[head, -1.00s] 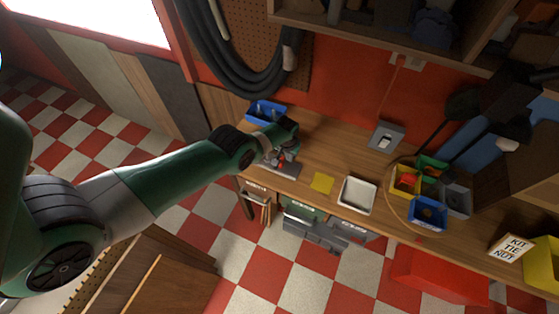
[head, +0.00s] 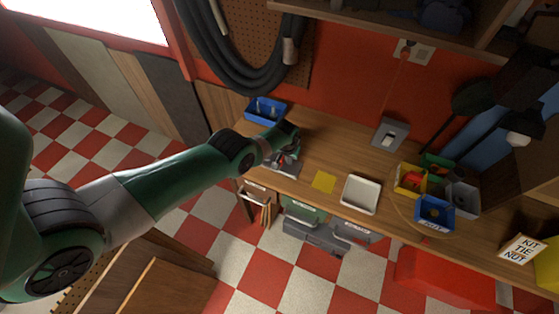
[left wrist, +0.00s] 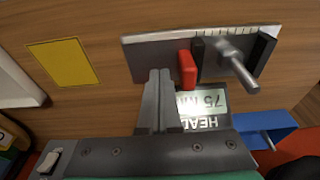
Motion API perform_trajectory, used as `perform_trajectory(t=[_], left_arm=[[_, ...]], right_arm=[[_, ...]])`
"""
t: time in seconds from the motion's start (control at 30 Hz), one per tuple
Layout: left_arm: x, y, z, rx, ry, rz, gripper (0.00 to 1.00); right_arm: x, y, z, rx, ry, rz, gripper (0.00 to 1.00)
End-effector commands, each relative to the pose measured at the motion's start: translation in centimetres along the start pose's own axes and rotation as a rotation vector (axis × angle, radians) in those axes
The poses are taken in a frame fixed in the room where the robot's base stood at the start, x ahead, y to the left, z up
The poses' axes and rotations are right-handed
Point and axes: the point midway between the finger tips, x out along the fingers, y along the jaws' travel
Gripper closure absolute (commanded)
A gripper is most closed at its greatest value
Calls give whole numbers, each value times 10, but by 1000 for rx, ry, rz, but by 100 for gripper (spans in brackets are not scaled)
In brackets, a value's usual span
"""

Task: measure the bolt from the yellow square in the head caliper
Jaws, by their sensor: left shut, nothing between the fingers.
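The head caliper (left wrist: 150,57) is a grey bar with a scale, a red tab (left wrist: 187,68) and two dark jaws. It also shows small beside the gripper in the head view (head: 285,168). A metal bolt (left wrist: 238,65) sits between the dark jaws, its shank pointing toward the camera. The upside-down display (left wrist: 203,105) reads "HEAD" and about "75", partly covered. The yellow square (left wrist: 62,62) is bare; it also shows in the head view (head: 323,181). My left gripper (left wrist: 156,75) is shut and empty, just left of the red tab; contact cannot be told. My right gripper is out of view.
A white tray (head: 361,194) lies right of the yellow square. A blue bin (head: 266,109) stands at the back left, coloured bins (head: 411,180) at the right, and a grey device (head: 390,134) at the back. The bench's front edge is close to the caliper.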

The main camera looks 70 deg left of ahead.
Motion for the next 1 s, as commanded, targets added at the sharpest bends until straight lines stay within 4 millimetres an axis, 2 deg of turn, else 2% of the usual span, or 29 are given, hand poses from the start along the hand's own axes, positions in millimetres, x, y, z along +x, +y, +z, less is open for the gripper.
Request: perform_trajectory(t=[0.27, 1.0], left_arm=[[15, 0, 3, 0, 0, 0, 100], [14, -6, 3, -1, -1, 0, 100]], right_arm=[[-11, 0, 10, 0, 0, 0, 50], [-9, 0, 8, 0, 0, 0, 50]])
